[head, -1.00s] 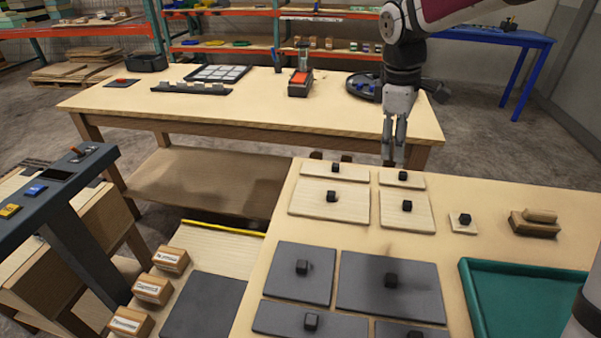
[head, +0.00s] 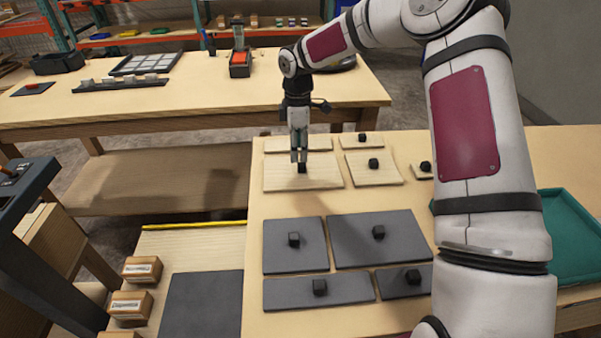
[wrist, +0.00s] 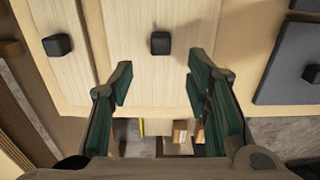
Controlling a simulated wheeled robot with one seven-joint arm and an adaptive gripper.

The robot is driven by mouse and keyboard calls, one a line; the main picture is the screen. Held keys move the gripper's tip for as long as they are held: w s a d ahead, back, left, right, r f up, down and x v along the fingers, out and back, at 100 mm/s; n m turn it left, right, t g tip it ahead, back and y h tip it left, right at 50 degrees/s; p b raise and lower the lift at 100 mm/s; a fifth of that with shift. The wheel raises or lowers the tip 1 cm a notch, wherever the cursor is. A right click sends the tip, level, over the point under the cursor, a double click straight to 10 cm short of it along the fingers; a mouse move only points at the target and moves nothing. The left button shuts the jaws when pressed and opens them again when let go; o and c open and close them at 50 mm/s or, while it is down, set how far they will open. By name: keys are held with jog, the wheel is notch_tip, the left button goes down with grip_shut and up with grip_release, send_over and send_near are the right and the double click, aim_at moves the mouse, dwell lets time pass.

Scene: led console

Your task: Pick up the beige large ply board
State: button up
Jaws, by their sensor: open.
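The beige large ply board (head: 325,174) lies flat at the back left of the near table, with a black knob (head: 302,168) on it. In the wrist view, the board (wrist: 135,72) fills the middle and its knob (wrist: 160,43) lies beyond the fingertips, roughly centred between them sideways. My gripper (head: 299,156) points down just above the knob in the head view. In the wrist view, my gripper (wrist: 160,82) is open and empty, with green pads apart. The exact height gap to the knob is hard to tell.
Smaller beige boards lie behind (head: 300,144) and to the right (head: 372,168). Several dark grey plates (head: 293,257) with knobs lie in front. A green tray (head: 575,235) is at the right, partly behind my arm. Labelled boxes (head: 142,269) stand lower left.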

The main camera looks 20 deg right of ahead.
aim_at(302, 164)
jog(key=shift+s+d+f, duration=0.1)
jog(key=shift+d+f, duration=0.05)
jog(key=shift+f, duration=0.85)
jog(key=shift+d+f, duration=0.2)
jog(key=shift+f, duration=0.8)
jog(key=shift+s+d+f, duration=0.1)
jog(key=shift+d+f, duration=0.05)
jog(key=shift+f, duration=0.85)
jog(key=shift+w, duration=0.1)
grip_shut()
